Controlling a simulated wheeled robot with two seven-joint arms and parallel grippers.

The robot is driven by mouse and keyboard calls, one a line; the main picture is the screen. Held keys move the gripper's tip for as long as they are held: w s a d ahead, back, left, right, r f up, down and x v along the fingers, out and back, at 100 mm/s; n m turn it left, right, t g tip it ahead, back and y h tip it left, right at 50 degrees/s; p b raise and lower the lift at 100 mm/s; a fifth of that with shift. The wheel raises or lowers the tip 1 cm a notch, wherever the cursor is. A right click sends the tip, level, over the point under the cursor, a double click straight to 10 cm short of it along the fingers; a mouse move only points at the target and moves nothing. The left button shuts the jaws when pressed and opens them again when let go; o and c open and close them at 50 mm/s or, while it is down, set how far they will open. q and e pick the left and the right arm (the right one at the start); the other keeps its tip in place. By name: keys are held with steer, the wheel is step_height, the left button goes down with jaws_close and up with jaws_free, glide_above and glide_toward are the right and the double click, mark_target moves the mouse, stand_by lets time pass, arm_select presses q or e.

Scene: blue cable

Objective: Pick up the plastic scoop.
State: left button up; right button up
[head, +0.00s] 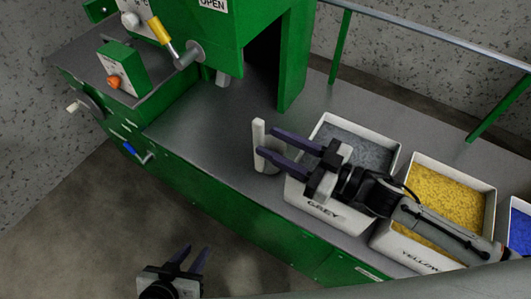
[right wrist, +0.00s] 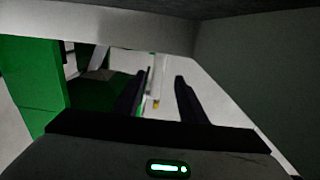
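The white plastic scoop (head: 259,134) stands on the grey bench top left of the grey bin, its handle upright. Its lower part is partly hidden by my right gripper. My right gripper (head: 268,142) comes from the right over the grey bin, fingers apart, with its tips at the handle; I cannot tell whether they touch it. In the right wrist view the fingers (right wrist: 160,95) are apart, with a pale upright strip between them that may be the handle. My left gripper (head: 190,260) is open and empty over the floor at the bottom left.
A bin of grey granules (head: 318,207), a yellow bin (head: 405,248) and a blue bin (head: 521,207) stand in a row along the bench. A green machine (head: 210,30) with a yellow-handled lever (head: 160,31) is at the back left. A rail (head: 430,35) runs behind.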

mark_target(263, 137)
steer(key=x, duration=0.4)
steer(key=shift+w+a+f, duration=0.15)
steer(key=shift+w+a, duration=0.1)
steer(key=shift+w, duration=0.05)
jaws_close()
